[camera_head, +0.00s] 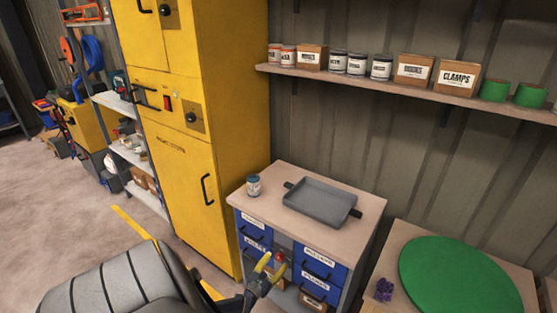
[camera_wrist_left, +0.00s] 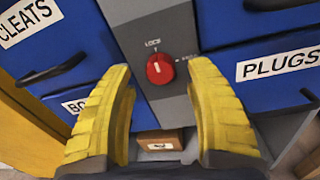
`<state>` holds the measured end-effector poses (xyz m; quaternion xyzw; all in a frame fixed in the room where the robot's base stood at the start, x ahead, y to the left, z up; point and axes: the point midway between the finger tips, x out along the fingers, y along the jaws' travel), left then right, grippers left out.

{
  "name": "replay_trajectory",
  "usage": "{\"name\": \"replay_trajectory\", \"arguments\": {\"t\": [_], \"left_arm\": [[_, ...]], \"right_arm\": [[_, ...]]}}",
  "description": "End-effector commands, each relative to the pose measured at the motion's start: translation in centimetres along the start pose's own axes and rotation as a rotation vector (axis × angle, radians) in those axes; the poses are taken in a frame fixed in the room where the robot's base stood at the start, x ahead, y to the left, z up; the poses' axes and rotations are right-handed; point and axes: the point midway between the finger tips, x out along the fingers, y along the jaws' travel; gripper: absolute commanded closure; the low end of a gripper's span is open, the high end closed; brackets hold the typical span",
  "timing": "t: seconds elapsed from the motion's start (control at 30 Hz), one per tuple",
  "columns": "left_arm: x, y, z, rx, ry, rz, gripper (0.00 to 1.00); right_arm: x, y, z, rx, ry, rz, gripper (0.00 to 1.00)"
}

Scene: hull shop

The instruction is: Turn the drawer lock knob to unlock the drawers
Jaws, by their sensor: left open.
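The red drawer lock knob (camera_wrist_left: 160,70) sits on a grey strip between blue drawers. In the left wrist view "LOCK" is printed above it, and a second label to its right is partly hidden by a finger. A small pale mark shows on the knob, but its exact direction is hard to tell. The knob also shows small in the head view (camera_head: 281,256). My left gripper (camera_head: 274,262) is open in front of the drawer cabinet (camera_head: 366,216). Its yellow fingers (camera_wrist_left: 163,80) stand either side of the knob, apart from it, with nothing between them. My right gripper is out of view.
Drawer handles and labels such as "PLUGS" (camera_wrist_left: 280,65) flank the knob. A grey tray (camera_head: 320,199) and a small can (camera_head: 253,185) stand on the cabinet. A tall yellow cabinet (camera_head: 236,130) is to the left, and a table with a green disc (camera_head: 458,275) to the right.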

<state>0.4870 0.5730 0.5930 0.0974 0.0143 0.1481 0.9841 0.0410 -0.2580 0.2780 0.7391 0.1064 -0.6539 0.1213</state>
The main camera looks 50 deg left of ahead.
Motion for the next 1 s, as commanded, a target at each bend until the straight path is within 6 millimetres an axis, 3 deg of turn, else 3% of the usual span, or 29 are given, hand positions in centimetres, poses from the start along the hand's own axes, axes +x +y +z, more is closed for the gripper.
{"name": "replay_trajectory", "arguments": {"t": [0.3,0.77,1.0], "left_arm": [[2.1,-0.1,0.0,0.0,0.0,-0.001,0.45],[2.4,-0.1,0.0,0.0,0.001,-0.001,0.45],[2.4,0.0,0.0,0.0,0.001,-0.001,0.7]], "right_arm": [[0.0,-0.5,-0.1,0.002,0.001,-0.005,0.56],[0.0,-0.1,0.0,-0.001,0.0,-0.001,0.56],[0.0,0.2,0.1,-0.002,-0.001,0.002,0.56]]}}
